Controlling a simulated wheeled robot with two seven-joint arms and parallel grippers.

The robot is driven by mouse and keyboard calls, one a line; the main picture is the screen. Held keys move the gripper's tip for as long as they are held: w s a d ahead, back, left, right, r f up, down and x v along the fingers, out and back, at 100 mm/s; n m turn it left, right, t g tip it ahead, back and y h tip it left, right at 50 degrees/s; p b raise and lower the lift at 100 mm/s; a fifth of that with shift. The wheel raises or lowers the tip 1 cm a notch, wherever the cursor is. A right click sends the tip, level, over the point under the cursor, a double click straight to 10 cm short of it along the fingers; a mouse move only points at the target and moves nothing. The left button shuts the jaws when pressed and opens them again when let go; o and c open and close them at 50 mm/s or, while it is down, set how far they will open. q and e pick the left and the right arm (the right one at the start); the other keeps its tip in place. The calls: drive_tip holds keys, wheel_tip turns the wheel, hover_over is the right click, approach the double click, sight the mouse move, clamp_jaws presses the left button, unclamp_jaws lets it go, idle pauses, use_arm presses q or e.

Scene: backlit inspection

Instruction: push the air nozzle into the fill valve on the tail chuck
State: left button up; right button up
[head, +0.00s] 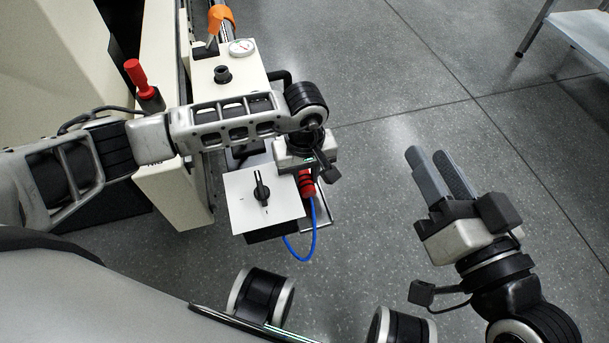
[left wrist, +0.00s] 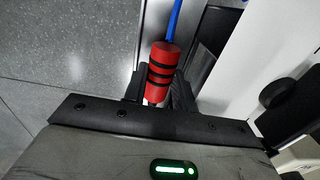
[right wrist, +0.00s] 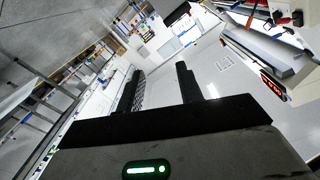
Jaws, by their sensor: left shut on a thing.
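The air nozzle (head: 307,184) is a red cylinder with black bands, on a blue hose. My left gripper (head: 308,168) is shut on it, beside a white panel with a black knob. In the left wrist view the nozzle (left wrist: 160,68) sits between the two dark fingers (left wrist: 157,90). The cream housing (head: 240,85), with a round gauge and a black fitting (head: 222,74), lies beyond my left arm. I cannot tell which part is the fill valve; my arm hides part of the housing. My right gripper (head: 429,155) is open and empty over bare floor.
The white knob panel (head: 240,210) stands close to my left gripper. The blue hose (head: 314,240) loops below it. A red-handled part (head: 138,78) and an orange part (head: 221,18) stand on the machine. The floor on the right is clear up to a table (head: 585,30).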

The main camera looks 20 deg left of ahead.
use_arm(q)
drive_tip(key=w+d+r+p, duration=0.2)
drive_tip(key=w+d+r, duration=0.7)
drive_tip(key=d+r, duration=0.1)
drive_tip(key=shift+w+d+r, duration=0.2)
drive_tip(key=shift+w+r, duration=0.05)
drive_tip(key=shift+r, duration=0.15)
use_arm(e)
drive_tip(key=shift+s+d+f+g+h, duration=0.1)
drive_tip(key=shift+s+f+g+h, duration=0.2)
drive_tip(key=shift+f+g+h, duration=0.3)
use_arm(q)
drive_tip(key=shift+o, duration=0.6)
use_arm(e)
drive_tip(key=shift+f, duration=0.1)
